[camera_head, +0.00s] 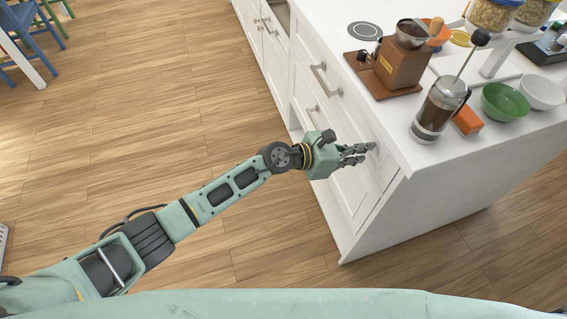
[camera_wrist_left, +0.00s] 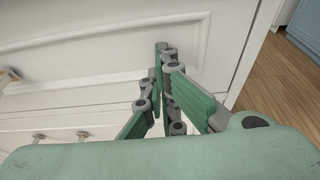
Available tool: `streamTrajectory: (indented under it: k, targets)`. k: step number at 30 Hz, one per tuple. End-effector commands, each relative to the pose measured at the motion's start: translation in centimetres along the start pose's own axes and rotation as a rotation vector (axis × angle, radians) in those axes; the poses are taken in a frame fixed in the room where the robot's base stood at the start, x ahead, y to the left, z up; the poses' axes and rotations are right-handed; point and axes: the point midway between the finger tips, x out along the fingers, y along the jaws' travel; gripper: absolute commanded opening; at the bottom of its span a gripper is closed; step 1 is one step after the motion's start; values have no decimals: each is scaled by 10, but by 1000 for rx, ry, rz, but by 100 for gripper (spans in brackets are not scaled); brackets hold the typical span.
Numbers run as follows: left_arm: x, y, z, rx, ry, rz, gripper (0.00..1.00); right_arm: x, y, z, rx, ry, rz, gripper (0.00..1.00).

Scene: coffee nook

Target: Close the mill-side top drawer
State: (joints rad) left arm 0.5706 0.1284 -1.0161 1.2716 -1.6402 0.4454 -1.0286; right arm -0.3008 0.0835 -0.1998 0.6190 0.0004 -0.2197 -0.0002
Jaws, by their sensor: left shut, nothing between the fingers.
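The mill-side top drawer (camera_head: 345,108) is a white panelled front under the counter edge, below the coffee mill (camera_head: 403,66). Its metal bar handle (camera_head: 325,80) is to the left of my gripper. The drawer looks flush or nearly so; any small gap cannot be told. My left gripper (camera_head: 371,147) is shut and empty, its fingertips at or very near the right end of the drawer front. The left wrist view shows the shut fingers (camera_wrist_left: 162,48) before the white panel (camera_wrist_left: 100,40); contact cannot be told. My right gripper is out of view.
The white counter holds a French press (camera_head: 440,108), a green bowl (camera_head: 505,102), a white bowl (camera_head: 541,92) and an orange block (camera_head: 467,121) near the cabinet's end. A lower drawer handle (camera_head: 312,117) sticks out below. The wooden floor (camera_head: 150,110) left of the cabinet is clear.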

Motion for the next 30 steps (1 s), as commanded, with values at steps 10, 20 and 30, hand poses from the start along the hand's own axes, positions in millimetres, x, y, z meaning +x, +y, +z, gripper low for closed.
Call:
streamTrajectory:
  k: [10,20,30]
  targets:
    - [-43,1,1,4,-3,2,0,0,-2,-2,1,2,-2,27]
    - [-106,0,0,2,-3,2,0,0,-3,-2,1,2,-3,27]
    - [-123,-1,0,1,-4,0,0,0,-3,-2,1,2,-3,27]
